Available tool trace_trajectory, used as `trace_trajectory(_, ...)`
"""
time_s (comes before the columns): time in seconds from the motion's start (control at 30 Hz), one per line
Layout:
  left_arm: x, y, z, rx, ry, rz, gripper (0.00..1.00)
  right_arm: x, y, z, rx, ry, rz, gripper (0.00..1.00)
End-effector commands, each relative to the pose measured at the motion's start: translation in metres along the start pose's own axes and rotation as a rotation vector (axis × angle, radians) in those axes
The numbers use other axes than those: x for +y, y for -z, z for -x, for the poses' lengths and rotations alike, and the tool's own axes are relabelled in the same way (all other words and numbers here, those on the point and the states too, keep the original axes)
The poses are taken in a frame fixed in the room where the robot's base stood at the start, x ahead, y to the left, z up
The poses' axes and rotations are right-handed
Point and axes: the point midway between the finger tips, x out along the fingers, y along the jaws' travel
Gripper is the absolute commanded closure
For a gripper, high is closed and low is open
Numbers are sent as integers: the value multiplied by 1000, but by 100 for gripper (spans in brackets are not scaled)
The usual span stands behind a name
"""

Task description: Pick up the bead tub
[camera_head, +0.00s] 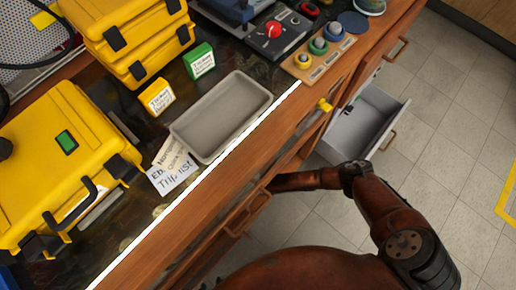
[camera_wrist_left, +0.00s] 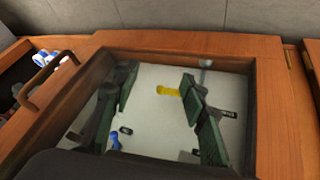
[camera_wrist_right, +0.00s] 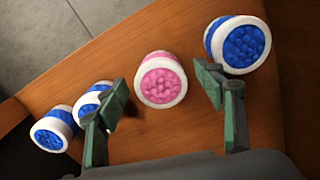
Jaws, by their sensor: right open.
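In the right wrist view, a white tub with pink beads (camera_wrist_right: 162,80) lies on a wooden surface, its bead face toward the camera. My right gripper (camera_wrist_right: 163,88) is open, with the pink tub beyond and between its fingertips; I see no grip on it. Similar tubs with blue beads lie around it: one at the right (camera_wrist_right: 238,45) and two at the left (camera_wrist_right: 92,100) (camera_wrist_right: 52,130). In the left wrist view, my left gripper (camera_wrist_left: 160,90) is open over a pale-floored, wood-framed compartment. In the head view both gripper tips are hidden or unclear.
An open drawer (camera_head: 380,112) juts from the bench at right. A grey tray (camera_head: 222,115), yellow cases (camera_head: 75,160) and a button panel (camera_head: 318,60) occupy the bench top. A yellow item (camera_wrist_left: 168,91) lies in the left wrist view's compartment.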

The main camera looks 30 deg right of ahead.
Motion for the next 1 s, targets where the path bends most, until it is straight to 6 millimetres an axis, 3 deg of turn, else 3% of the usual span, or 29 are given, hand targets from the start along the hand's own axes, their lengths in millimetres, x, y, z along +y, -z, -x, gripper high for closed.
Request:
trace_trajectory(0.03,-3,-7,-8,10,2,-4,60,0,-2,-11,-5,-1,1,37)
trace_trajectory(0.2,-11,-11,-19,64,14,-23,60,0,-1,-21,-2,0,0,37)
trace_trajectory(0.57,-14,-10,-21,89,17,-30,60,0,1,-22,2,0,0,37)
trace_trajectory(1.0,-14,-10,-21,88,17,-31,60,0,0,-22,1,0,0,67)
